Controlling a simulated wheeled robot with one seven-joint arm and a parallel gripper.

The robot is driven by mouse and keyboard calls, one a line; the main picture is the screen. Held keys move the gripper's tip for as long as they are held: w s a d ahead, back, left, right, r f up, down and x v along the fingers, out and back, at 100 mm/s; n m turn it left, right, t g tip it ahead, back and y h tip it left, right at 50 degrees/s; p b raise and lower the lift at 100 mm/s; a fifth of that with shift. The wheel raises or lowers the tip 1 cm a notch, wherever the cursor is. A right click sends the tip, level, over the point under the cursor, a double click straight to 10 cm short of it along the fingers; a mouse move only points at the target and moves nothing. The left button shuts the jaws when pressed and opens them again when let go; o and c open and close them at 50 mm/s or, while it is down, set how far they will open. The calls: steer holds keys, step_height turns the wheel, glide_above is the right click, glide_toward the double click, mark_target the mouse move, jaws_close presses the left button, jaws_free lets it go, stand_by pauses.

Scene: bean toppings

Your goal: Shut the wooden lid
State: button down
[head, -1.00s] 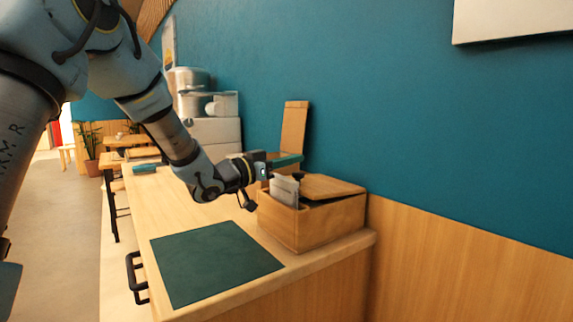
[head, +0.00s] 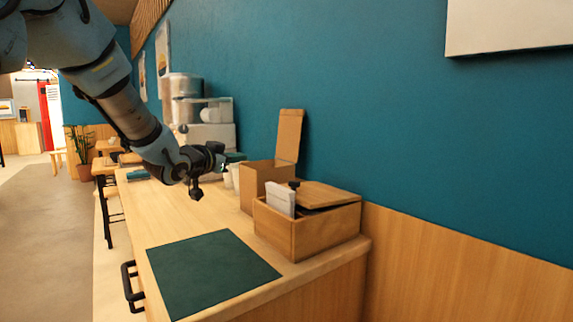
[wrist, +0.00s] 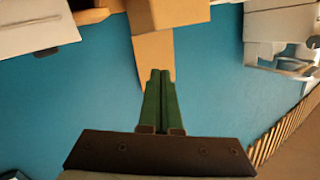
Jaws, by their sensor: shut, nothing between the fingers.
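The front wooden box (head: 305,232) sits at the counter's right end. Its wooden lid (head: 332,194) lies nearly flat over the right part, with a dark gap beneath its front edge. White packets (head: 280,199) stand in the open left part, next to a small dark knob-like piece. Behind it, a tan box (head: 258,183) has its flap (head: 290,134) standing upright. My gripper (head: 236,157) is up left of both boxes, apart from them. In the wrist view its green fingers (wrist: 160,73) are together and empty, with the upright flap (wrist: 154,50) beyond them.
A dark green mat (head: 212,272) lies on the counter (head: 180,215), left of the front box. White cups (head: 232,177) and stacked containers (head: 205,110) stand farther back. The blue wall (head: 380,120) is close behind the boxes. The counter's middle is free.

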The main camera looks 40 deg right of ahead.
steer(key=w+r+n+t+y+p, duration=0.1)
steer(key=w+r+t+y+p, duration=0.1)
steer(key=w+r+y, duration=0.15)
steer(key=s+d+r+m+g+y+p, duration=0.1)
steer(key=s+r+m+g+y+p, duration=0.15)
steer(key=s+g, duration=0.4)
steer(key=s+d+r+m+g+y+p, duration=0.1)
steer(key=s+d+r+g+p, duration=0.15)
steer(key=s, duration=0.75)
steer(key=p, duration=0.2)
glide_above(291, 183)
step_height(291, 183, down, 7)
steer(key=shift+s+d+r, duration=0.15)
step_height(291, 183, down, 3)
steer(key=shift+f+p, duration=0.15)
steer(key=shift+p, duration=0.25)
steer(key=shift+f, duration=0.5)
